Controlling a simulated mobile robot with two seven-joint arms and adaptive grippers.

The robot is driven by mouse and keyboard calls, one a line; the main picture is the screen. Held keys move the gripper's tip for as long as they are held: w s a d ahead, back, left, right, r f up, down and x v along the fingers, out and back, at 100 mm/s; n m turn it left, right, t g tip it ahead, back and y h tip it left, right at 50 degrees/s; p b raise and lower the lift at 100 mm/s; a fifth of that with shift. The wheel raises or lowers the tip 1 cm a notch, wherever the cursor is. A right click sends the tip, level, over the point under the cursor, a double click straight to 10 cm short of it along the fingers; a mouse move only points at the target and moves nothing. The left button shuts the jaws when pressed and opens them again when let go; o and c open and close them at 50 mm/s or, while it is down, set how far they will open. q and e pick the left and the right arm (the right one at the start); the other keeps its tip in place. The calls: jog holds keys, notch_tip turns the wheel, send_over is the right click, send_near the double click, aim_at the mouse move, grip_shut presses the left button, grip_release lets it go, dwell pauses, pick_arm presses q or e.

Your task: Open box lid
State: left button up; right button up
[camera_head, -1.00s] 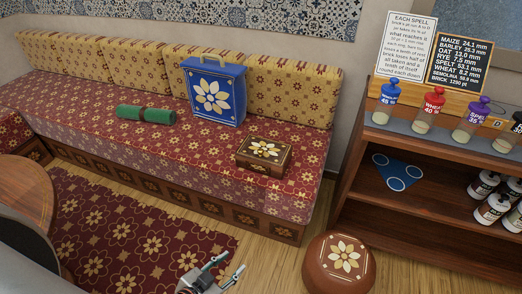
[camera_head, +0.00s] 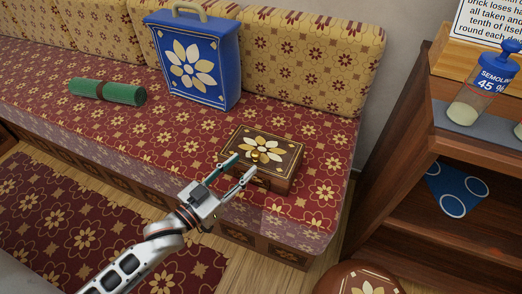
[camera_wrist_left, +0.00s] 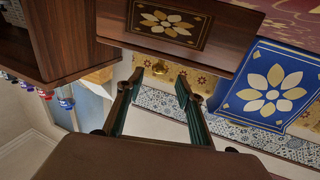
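The box (camera_head: 284,160) is a small dark wooden chest with a gold and white flower on its lid. It sits shut on the red patterned bench seat. My left gripper (camera_head: 245,165) is open at the box's front. Contact cannot be told. My right gripper is out of view.
A blue case (camera_head: 215,92) stands behind the box against the cushions. A green roll (camera_head: 118,93) lies to the left. A wooden shelf (camera_head: 395,150) stands at the right, and a brown round pouf (camera_head: 350,280) at the front. The seat around the box is clear.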

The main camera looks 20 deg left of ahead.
aim_at(252, 157)
pick_arm(q)
jog(key=b+x, duration=0.1)
jog(key=x, duration=0.5)
jog(key=shift+w+d, duration=0.1)
jog(key=shift+w, duration=0.2)
grip_shut()
